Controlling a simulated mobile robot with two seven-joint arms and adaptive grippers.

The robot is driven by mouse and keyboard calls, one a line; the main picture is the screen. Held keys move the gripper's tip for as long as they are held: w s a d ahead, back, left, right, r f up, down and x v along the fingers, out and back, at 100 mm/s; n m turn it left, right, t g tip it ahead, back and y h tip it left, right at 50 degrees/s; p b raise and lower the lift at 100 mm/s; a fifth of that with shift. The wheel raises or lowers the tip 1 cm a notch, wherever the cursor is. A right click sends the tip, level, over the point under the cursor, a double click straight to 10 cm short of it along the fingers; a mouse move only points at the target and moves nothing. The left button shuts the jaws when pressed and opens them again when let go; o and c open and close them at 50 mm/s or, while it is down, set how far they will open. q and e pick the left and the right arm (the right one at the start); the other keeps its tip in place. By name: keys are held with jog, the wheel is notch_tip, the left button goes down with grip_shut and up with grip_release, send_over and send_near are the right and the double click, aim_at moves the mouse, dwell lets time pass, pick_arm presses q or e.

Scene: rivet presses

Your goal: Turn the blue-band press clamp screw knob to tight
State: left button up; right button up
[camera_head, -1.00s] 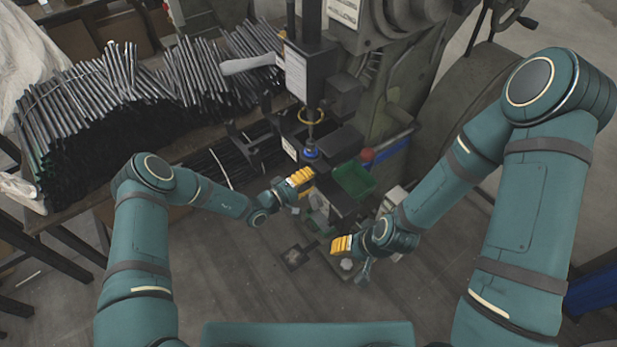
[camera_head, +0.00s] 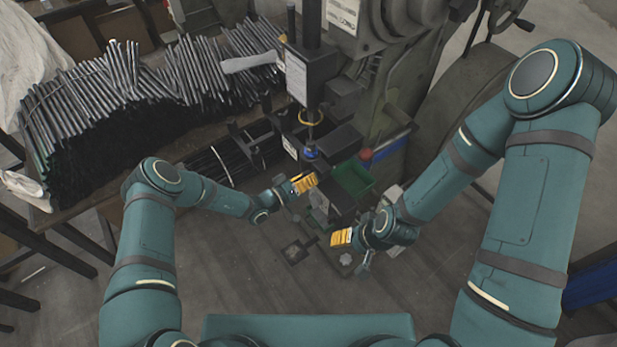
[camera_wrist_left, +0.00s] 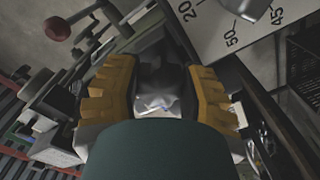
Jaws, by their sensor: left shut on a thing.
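The press (camera_head: 310,75) stands at centre in the head view, with a blue band (camera_head: 310,153) low on its vertical spindle. My left gripper (camera_head: 305,183) is beside the press, just below the blue band. In the left wrist view its yellow ridged fingers (camera_wrist_left: 161,95) are shut on a dark grey knob-like piece (camera_wrist_left: 160,75), one finger on each side. The piece's far part and its setting are hard to make out. My right gripper (camera_head: 341,238) is low and right of the press, yellow fingers bunched in view; its opening cannot be made out.
Many metal rods (camera_head: 100,95) lie piled on the bench at left. A plate with printed numbers (camera_wrist_left: 225,30) shows in the left wrist view. Floor in front is open.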

pick_arm(q)
jog(key=shift+r+m, duration=0.1)
jog(key=shift+m, duration=0.2)
jog(key=o, duration=1.2)
jog(key=v, duration=1.2)
jog(key=shift+w, duration=0.1)
